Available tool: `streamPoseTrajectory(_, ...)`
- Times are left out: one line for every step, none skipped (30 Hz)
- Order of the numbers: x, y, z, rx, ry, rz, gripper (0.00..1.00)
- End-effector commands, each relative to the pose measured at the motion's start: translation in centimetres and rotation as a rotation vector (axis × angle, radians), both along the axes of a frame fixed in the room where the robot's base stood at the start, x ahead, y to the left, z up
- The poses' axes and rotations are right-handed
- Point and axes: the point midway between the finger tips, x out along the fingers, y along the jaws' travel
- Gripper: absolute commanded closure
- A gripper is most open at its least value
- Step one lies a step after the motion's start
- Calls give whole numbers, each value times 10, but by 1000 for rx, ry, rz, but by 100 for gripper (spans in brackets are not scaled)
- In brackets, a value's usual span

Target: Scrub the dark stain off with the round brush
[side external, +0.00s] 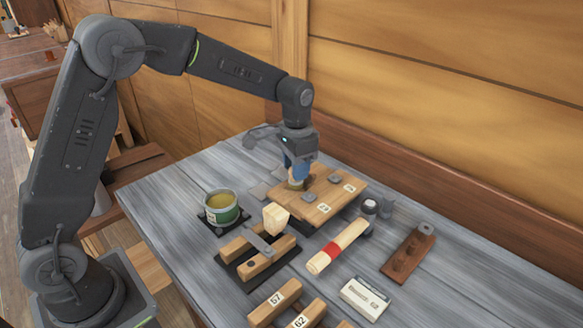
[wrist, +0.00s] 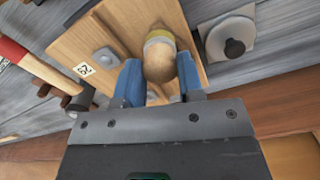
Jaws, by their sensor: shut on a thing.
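My gripper (side external: 298,168) has blue fingers and points down over the wooden board (side external: 343,189) on the grey bench. It is shut on the round brush (side external: 297,184), near the board's left end. In the wrist view, the brush's rounded tan wooden top (wrist: 160,62) sits between the blue fingers of my gripper (wrist: 160,84), with a yellowish band beyond it. The board (wrist: 112,20) lies below it. I cannot tell whether the bristles touch the board. I see no dark stain in either view; the brush and fingers hide part of the board.
A hammer with a red-banded handle (side external: 336,247) lies in front of the board. A green can (side external: 222,209) stands at left, near wooden blocks (side external: 264,266). A white box (side external: 365,297) and a brown block (side external: 409,252) lie at right. A wooden wall rises behind.

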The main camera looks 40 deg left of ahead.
Motion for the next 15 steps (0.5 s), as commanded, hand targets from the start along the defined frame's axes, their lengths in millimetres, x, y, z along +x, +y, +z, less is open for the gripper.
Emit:
streamPoseTrajectory(3,0,-1,1,2,0,90)
streamPoseTrajectory(4,0,-1,1,2,0,90)
streamPoseTrajectory(6,0,-1,1,2,0,90)
streamPoseTrajectory(8,0,-1,1,3,0,90)
streamPoseTrajectory(9,0,-1,1,3,0,90)
streamPoseTrajectory(11,0,-1,1,2,0,90)
streamPoseTrajectory(13,0,-1,0,1,0,90)
streamPoseTrajectory(14,0,-1,0,1,0,90)
streamPoseTrajectory(16,0,-1,0,1,0,90)
streamPoseTrajectory(18,0,-1,0,1,0,90)
streamPoseTrajectory(19,0,-1,1,2,0,90)
streamPoseTrajectory(21,0,-1,1,2,0,90)
streamPoseTrajectory(23,0,-1,1,2,0,90)
streamPoseTrajectory(24,0,-1,1,2,0,90)
streamPoseTrajectory(26,0,-1,1,2,0,90)
